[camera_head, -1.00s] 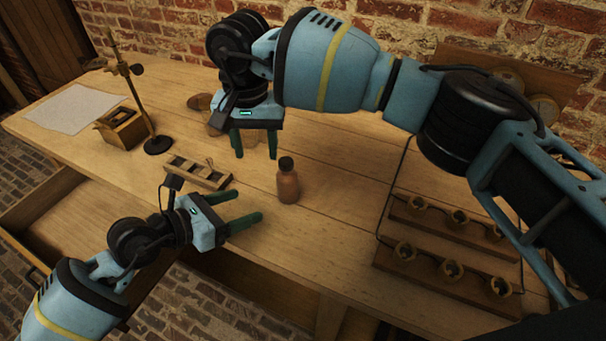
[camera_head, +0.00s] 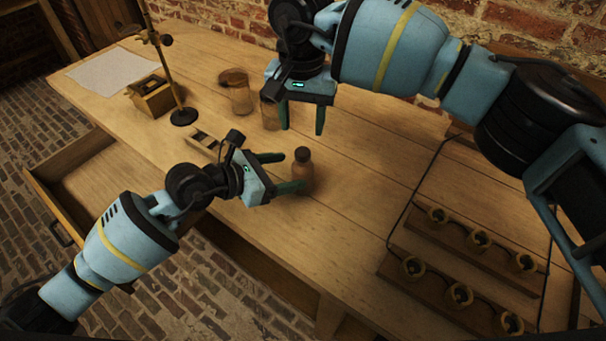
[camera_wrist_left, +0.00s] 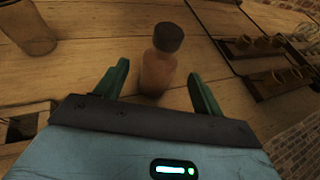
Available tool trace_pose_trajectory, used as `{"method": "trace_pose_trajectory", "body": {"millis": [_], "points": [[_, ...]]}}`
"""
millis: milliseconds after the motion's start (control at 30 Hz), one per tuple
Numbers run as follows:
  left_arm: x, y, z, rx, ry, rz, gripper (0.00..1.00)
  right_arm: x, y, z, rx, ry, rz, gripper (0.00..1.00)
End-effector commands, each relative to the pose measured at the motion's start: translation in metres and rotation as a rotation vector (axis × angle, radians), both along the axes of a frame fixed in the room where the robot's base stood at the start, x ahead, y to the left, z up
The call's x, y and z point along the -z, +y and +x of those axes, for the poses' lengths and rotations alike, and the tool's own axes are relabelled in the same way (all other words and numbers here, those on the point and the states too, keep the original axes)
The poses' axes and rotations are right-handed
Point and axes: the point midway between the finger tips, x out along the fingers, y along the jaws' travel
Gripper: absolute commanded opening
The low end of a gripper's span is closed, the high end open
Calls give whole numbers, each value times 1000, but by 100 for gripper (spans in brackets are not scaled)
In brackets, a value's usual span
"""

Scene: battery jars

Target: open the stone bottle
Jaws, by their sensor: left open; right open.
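The stone bottle (camera_head: 303,175) is brown with a dark cap (camera_head: 303,154) and stands upright on the table. It also shows in the left wrist view (camera_wrist_left: 157,72), between and just beyond the finger tips. My left gripper (camera_head: 288,171) is open and low over the table, with its fingers pointing at the bottle from the left. In the left wrist view the left gripper (camera_wrist_left: 160,82) has a finger on each side of the bottle's lower body, and I cannot tell whether either touches. My right gripper (camera_head: 301,130) is open and empty, pointing down above and behind the bottle.
Glass jars (camera_head: 237,95) stand behind, near the right gripper. A small wooden rack (camera_head: 203,143) lies left of the bottle. A brass stand (camera_head: 183,115), a wooden box (camera_head: 152,97) and paper (camera_head: 112,72) are farther left. Wired wooden racks (camera_head: 440,283) fill the right. An open drawer (camera_head: 100,165) juts out front left.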

Motion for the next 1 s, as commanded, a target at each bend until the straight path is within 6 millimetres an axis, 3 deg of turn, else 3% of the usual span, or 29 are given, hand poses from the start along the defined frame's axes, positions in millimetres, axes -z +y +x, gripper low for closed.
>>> {"method": "trace_pose_trajectory", "body": {"millis": [333,733,1000], "points": [[16,-35,22,0,-1,-1,69,0,0,0,0,0,0,47],[19,-41,25,1,-2,0,69,0,0,0,0,0,0,47],[19,-40,25,0,-1,0,36,0,0,0,0,0,0,47]]}}
